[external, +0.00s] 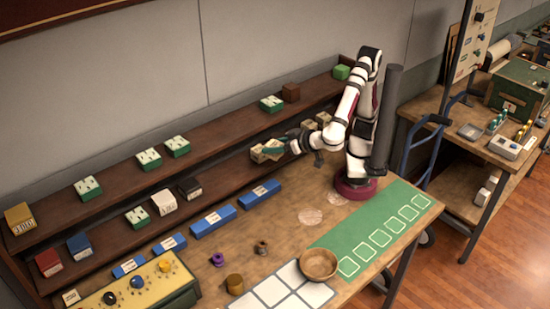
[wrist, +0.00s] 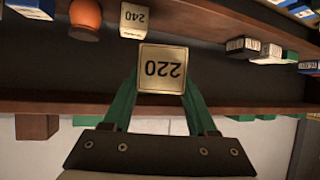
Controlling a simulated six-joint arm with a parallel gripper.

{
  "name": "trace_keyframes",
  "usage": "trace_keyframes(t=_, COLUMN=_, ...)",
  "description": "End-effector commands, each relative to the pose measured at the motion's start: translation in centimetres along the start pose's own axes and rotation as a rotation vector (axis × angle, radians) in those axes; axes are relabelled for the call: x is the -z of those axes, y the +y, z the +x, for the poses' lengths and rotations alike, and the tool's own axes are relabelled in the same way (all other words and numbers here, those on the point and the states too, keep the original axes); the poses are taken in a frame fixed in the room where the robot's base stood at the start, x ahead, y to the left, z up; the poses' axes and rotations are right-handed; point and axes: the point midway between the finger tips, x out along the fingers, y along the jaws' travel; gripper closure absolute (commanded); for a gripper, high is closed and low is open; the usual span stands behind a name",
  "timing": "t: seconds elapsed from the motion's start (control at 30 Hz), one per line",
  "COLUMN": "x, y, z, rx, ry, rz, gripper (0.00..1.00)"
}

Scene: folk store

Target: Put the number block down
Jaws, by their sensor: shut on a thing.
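The number block (wrist: 162,70) is a cream cube with a gold-edged face reading 220, upside down in the wrist view. My gripper (wrist: 161,92) has its two green fingers shut on either side of it. In the external view my gripper (external: 276,145) is at the lower shelf, to the left of my base, with cream blocks at its tips. I cannot tell there which one is held. Whether the held block touches the shelf is unclear. Another cream block (wrist: 134,20) reading 240 stands close by in the wrist view.
An orange rounded object (wrist: 85,18) is beside the 240 block. Blue label bars (external: 213,221) line the table below. A wooden bowl (external: 318,263) and a green mat (external: 375,235) are at the front.

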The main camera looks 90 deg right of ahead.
Motion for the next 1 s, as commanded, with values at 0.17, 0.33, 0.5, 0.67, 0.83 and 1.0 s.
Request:
trace_keyframes(t=0.17, x=-9.2, y=0.8, z=4.5, rx=0.088, ry=0.001, rz=-0.073, gripper=0.97)
trace_keyframes(t=0.33, x=-14.0, y=2.7, z=6.6, rx=0.117, ry=0.001, rz=-0.077, gripper=0.97)
trace_keyframes(t=0.5, x=-16.5, y=2.3, z=6.6, rx=0.126, ry=0.002, rz=-0.07, gripper=0.97)
trace_keyframes(t=0.67, x=-20.9, y=-1.3, z=4.9, rx=0.128, ry=0.003, rz=-0.069, gripper=0.97)
trace_keyframes(t=0.83, x=-24.3, y=-4.2, z=3.6, rx=0.126, ry=0.003, rz=-0.065, gripper=0.97)
trace_keyframes(t=1.0, x=-26.6, y=-4.9, z=4.0, rx=0.122, ry=0.004, rz=-0.067, gripper=0.97)
